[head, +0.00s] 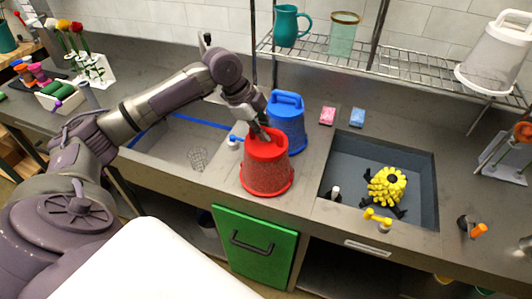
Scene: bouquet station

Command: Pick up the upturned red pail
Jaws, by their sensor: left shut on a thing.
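The upturned red pail (266,172) stands bottom up on the grey counter, between the two sinks, close to the counter's front edge. My left gripper (262,136) comes down on it from above and is shut on it at its top. The fingertips are partly hidden against the pail, so the exact grip is hard to see. The pail's wide rim is low, at or very near the counter. My right gripper is not in view.
A blue pail (286,122) stands close behind the red one. The right sink (415,165) holds a yellow bunch (386,187). A wire shelf (400,65) with a teal pitcher (289,25) and a clear pail (495,58) hangs above. A green cabinet door (255,246) is below.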

